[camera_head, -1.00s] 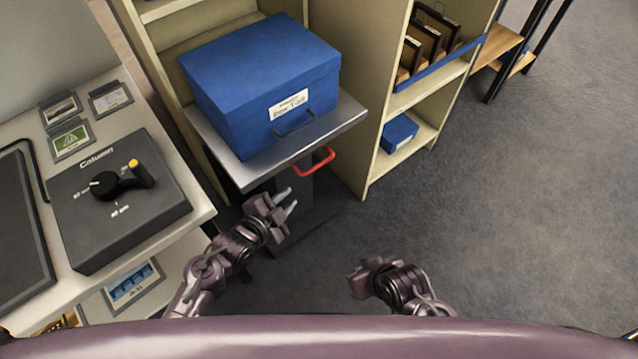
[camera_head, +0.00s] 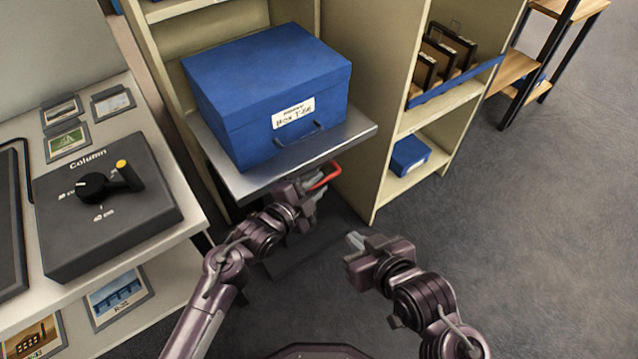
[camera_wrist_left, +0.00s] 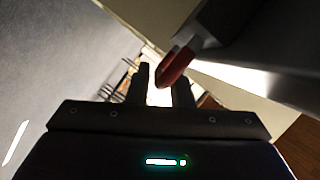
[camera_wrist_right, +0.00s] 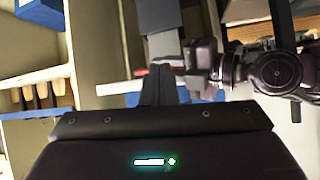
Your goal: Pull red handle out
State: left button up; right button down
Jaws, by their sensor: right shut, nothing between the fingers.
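The red handle (camera_head: 328,176) is a bent bar on the front edge of the metal pull-out shelf (camera_head: 350,133). My left gripper (camera_head: 314,190) is at the handle's left end, just below the shelf edge. In the left wrist view its fingers (camera_wrist_left: 162,90) are apart, and the red handle (camera_wrist_left: 175,66) shows at the tips, close to the right finger. I cannot tell whether they touch. My right gripper (camera_head: 355,241) is shut and empty, low and to the right of the handle. Its closed fingers (camera_wrist_right: 160,88) show in the right wrist view.
A blue box (camera_head: 265,90) with a label stands on the metal shelf. A grey Column control panel (camera_head: 110,220) with a knob sits on the desk at left. A beige shelf unit (camera_head: 385,150) stands to the right. Open floor (camera_head: 520,240) lies further right.

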pick_arm(q)
jog(key=shift+w+d+f, duration=0.15)
jog(key=shift+w+d, duration=0.25)
jog(key=shift+w, duration=0.15)
pick_arm(e)
jog(key=w+r, duration=0.1)
jog(key=r+t, duration=0.1)
jog(key=shift+w+a+r+t+y, duration=0.2)
jog(key=shift+w+r+t+y, duration=0.1)
jog(key=shift+w, duration=0.1)
pick_arm(q)
grip_shut()
